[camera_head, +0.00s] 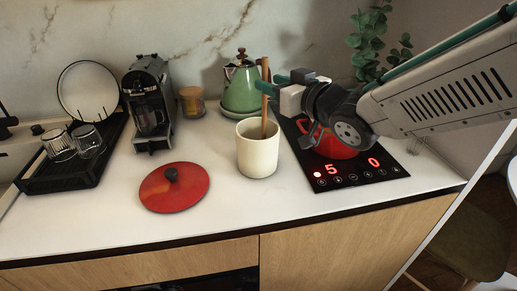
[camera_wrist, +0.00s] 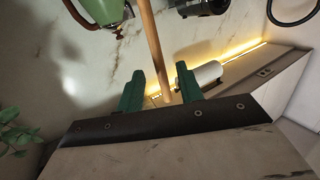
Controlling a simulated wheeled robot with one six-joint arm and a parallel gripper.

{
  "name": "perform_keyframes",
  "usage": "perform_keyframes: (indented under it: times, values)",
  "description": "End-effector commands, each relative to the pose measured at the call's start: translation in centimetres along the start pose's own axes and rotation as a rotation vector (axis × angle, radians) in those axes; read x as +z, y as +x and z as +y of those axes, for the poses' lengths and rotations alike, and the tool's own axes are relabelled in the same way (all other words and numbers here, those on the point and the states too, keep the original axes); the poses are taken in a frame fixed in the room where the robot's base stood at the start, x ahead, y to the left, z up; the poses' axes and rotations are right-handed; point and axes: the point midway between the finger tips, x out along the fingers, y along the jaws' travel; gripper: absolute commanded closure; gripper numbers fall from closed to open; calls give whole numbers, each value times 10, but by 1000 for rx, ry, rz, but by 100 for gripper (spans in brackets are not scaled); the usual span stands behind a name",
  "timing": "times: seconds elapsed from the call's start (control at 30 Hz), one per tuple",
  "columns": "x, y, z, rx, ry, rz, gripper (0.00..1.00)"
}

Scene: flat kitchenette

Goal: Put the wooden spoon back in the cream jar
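The cream jar (camera_head: 257,158) stands upright on the white counter, left of the cooktop. The wooden spoon (camera_head: 265,108) stands nearly upright with its lower end inside the jar's mouth; that end is hidden by the wall. My gripper (camera_head: 271,83) is above the jar at the spoon's upper handle. In the wrist view, the handle (camera_wrist: 152,45) passes between the two green fingers of my gripper (camera_wrist: 161,88). A gap shows on each side of the handle, so the gripper is open around it.
A red pot (camera_head: 331,146) sits on the lit black cooktop (camera_head: 386,172) under my arm. A red lid (camera_head: 185,192) lies left of the jar. A green kettle (camera_head: 240,90), coffee machine (camera_head: 149,105), small jar (camera_head: 192,102) and dish rack (camera_head: 66,178) stand behind and left.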

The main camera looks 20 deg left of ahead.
Motion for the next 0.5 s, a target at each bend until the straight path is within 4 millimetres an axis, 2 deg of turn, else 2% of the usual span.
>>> perform_keyframes:
  times: [0.1,0.23,0.5]
  values:
    - [-1,-23,0,1,-1,2,63]
    - [-1,-42,0,1,-1,1,63]
    - [0,-54,0,0,1,0,63]
